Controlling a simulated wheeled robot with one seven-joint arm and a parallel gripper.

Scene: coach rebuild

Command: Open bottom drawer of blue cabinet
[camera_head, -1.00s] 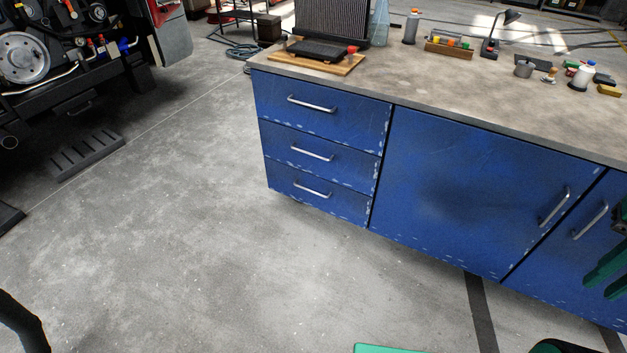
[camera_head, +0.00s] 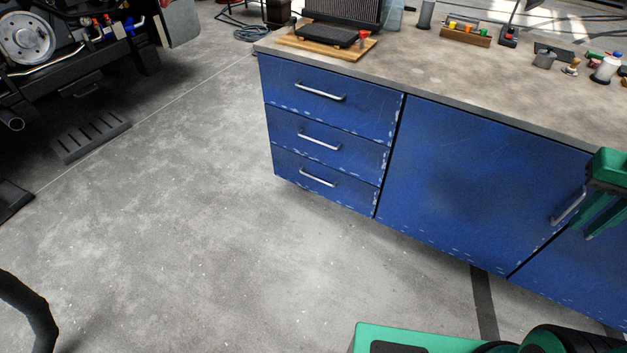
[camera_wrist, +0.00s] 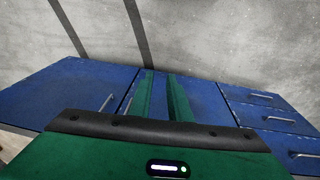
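The blue cabinet (camera_head: 470,185) has a stack of three drawers at its left end in the head view. The bottom drawer (camera_head: 345,196) is shut, with a silver bar handle (camera_head: 317,177). In the wrist view the bottom drawer (camera_wrist: 238,95) is the uppermost of the stack at the right, and its handle (camera_wrist: 262,95) shows. My green gripper (camera_head: 592,222) is at the right edge of the head view, in front of the cabinet doors and well right of the drawers. In the wrist view its two fingers (camera_wrist: 160,76) stand apart with nothing between them.
The middle drawer (camera_head: 280,125) and top drawer (camera_head: 280,75) are shut. A door handle (camera_head: 568,207) is near my gripper. The worktop (camera_head: 440,75) holds a wooden board (camera_head: 300,47) and several small items. The floor (camera_head: 200,230) before the drawers is clear.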

